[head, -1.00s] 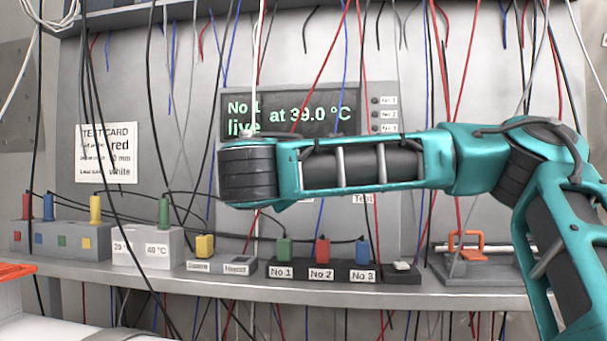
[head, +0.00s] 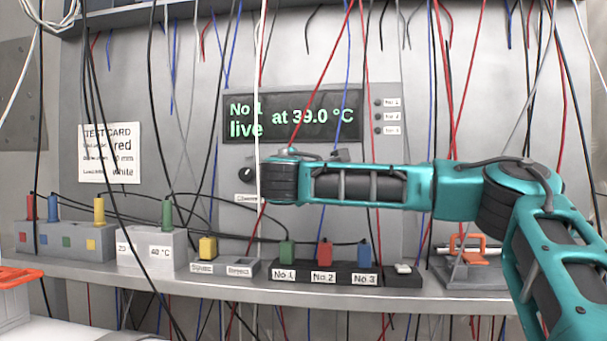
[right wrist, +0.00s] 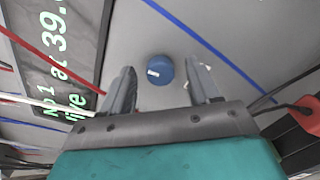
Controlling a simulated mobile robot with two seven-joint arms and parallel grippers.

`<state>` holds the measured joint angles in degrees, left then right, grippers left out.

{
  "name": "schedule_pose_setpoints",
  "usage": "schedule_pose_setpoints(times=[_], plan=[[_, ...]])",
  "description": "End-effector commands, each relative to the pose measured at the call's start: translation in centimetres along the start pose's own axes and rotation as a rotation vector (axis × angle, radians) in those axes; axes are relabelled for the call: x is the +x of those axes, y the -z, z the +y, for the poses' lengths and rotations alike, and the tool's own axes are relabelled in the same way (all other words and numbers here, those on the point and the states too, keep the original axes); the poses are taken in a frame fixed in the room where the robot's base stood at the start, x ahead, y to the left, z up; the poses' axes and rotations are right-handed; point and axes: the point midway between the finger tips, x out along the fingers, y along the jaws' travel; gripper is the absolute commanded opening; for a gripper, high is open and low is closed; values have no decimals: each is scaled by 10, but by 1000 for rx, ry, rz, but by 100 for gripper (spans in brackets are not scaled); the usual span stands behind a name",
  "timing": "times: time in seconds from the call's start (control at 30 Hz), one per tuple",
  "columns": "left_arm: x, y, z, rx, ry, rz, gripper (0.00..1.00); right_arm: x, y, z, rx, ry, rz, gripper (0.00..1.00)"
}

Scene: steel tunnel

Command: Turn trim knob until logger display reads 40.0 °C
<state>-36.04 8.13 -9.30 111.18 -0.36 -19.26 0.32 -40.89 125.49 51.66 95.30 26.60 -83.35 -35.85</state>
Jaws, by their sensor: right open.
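The logger display (head: 292,116) reads "No 1 live at 39.0 °C" in green; it also shows sideways in the right wrist view (right wrist: 58,60). A blue round knob (right wrist: 159,69) with a white mark sits on the grey panel in the right wrist view. My right gripper (right wrist: 161,67) is open, with its two fingers either side of the blue knob in the picture; contact cannot be told. In the head view my right wrist hides the gripper and this knob. A black knob (head: 246,174) with a label under it shows left of my wrist. My left gripper is not in view.
Several red, blue, white and black wires hang before the panel, some close to my right arm. A test card (head: 110,152) is at left.

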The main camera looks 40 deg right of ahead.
Motion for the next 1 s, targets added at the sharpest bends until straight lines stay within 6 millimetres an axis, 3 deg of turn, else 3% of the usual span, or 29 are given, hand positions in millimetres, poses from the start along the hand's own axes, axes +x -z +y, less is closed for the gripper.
schedule_pose_setpoints(times=[0.17, 0.77, 1.0], plan=[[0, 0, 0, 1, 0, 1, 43, 0, 0, 0, 0, 0, 0, 61], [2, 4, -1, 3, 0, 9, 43, 0, 0, 0, -1, 0, 1, 5], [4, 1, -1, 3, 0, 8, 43, 0, 1, -1, 19, 0, 0, 5]])
